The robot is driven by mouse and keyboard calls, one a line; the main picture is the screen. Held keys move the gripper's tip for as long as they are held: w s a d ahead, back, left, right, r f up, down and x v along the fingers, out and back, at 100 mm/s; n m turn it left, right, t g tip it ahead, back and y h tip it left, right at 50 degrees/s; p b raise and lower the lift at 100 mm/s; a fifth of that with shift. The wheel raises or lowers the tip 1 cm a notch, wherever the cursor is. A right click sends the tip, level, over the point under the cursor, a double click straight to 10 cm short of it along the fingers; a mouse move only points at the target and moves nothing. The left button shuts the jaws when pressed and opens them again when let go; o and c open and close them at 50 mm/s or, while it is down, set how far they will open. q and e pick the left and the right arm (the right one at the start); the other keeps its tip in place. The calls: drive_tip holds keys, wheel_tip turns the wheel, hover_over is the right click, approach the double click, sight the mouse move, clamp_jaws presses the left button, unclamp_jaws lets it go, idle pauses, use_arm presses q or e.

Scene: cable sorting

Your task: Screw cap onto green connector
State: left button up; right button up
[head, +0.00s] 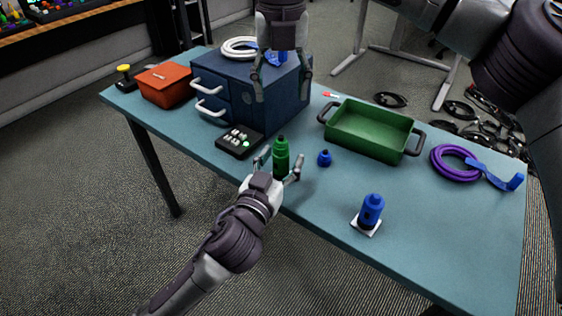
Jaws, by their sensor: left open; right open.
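The green connector (281,160) stands upright near the table's front edge, with a narrower green top. My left gripper (280,163) is open, with one finger on each side of the connector; I cannot tell whether they touch it. A small blue cap-like piece (324,158) sits on the table just right of the connector. A blue connector (371,209) stands upright on a white square base further right. My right gripper (282,94) is open and empty, pointing down in front of the blue cabinet. No loose green cap is distinguishable.
The dark blue cabinet (222,95) with white handles stands behind a black block (239,141) with small pieces. A green tray (368,132) is at the back. A purple cable coil (452,165) lies right, a red box (163,84) left. The front right tabletop is mostly clear.

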use_arm(q)
drive_tip(key=v, duration=1.2)
